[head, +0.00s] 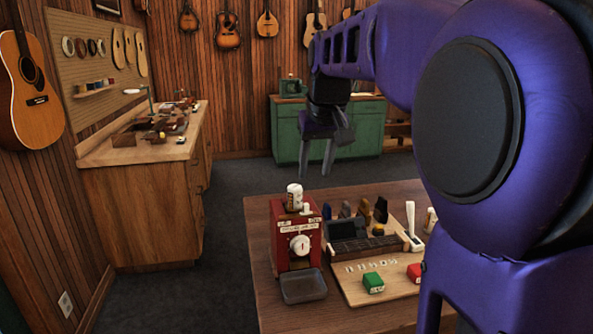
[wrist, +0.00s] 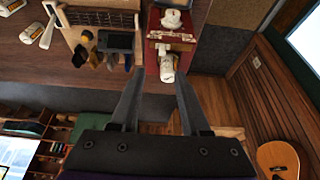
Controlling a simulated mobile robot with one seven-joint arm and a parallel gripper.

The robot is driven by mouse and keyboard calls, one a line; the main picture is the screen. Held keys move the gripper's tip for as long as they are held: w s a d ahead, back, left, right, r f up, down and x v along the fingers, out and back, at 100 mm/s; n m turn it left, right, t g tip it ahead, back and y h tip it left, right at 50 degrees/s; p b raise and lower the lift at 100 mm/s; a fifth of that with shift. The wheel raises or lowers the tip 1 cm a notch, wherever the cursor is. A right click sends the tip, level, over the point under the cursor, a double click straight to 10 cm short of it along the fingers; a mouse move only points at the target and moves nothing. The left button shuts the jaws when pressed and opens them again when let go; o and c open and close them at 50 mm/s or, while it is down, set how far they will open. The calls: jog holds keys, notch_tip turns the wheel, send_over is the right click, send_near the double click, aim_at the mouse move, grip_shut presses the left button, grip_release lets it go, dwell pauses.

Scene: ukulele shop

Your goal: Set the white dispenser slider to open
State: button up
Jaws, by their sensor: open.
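The red dispenser (head: 285,262) stands at the left end of the wooden table, with a white round dial (head: 300,245) on its front. A small white slider piece (head: 306,209) sticks up at its top edge, beside a white labelled can (head: 294,194). I cannot tell the slider's setting; the labels are too small to read. My gripper (head: 315,168) is open and empty, pointing down, above and behind the dispenser. In the wrist view the open fingers (wrist: 160,80) point toward the dispenser (wrist: 186,24), apart from it.
The air around my gripper is clear.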

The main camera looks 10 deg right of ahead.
jog(key=v, duration=0.6)
jog(key=shift+r+b, duration=0.2)
jog(key=shift+b, duration=0.1)
